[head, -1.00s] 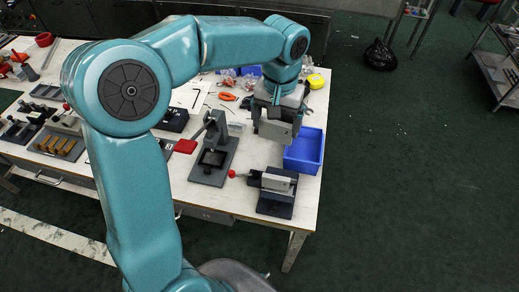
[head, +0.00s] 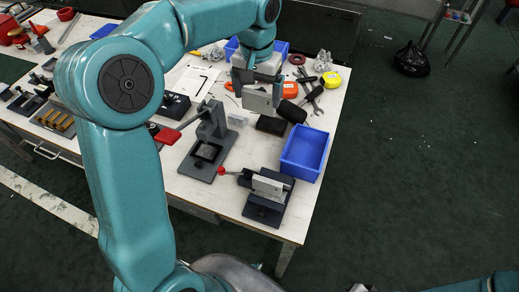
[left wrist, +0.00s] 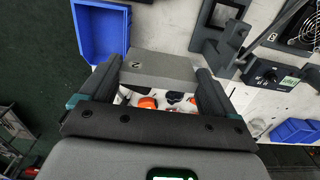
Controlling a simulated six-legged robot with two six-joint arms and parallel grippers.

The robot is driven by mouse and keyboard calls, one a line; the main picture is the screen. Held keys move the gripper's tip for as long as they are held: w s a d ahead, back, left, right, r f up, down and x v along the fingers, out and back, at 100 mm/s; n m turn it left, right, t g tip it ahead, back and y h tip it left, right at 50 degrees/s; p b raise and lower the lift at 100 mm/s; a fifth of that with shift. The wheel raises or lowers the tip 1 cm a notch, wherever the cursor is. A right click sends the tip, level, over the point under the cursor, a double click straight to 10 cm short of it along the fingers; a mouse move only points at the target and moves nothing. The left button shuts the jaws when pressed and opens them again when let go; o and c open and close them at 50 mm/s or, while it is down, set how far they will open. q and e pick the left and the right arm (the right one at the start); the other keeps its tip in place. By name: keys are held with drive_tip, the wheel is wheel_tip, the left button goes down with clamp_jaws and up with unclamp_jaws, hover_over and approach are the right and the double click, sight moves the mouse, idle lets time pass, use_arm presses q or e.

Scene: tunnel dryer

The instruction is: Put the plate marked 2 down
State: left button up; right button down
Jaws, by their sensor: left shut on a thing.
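My left gripper (head: 258,92) is shut on a grey rectangular plate (head: 257,102), held above the back right part of the workbench. In the left wrist view the plate (left wrist: 160,68) spans between the two fingers and bears a dark mark that reads as 2. It looks clear of the bench, though the gap is hard to judge. Part of my right arm (head: 490,285) shows at the bottom right edge; its gripper is too cut off to read.
A blue bin (head: 287,165) stands at the bench's right edge. In front are a lever press (head: 197,172) with a red handle and a clamp fixture (head: 263,212) with a red knob.

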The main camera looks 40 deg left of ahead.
use_arm(q)
drive_tip(key=f, duration=0.7)
drive_tip(key=f+b, duration=0.1)
drive_tip(key=f, duration=1.3)
drive_tip(key=shift+s+a, duration=0.1)
drive_tip(key=shift+a, duration=0.15)
drive_tip(key=shift+f, duration=0.3)
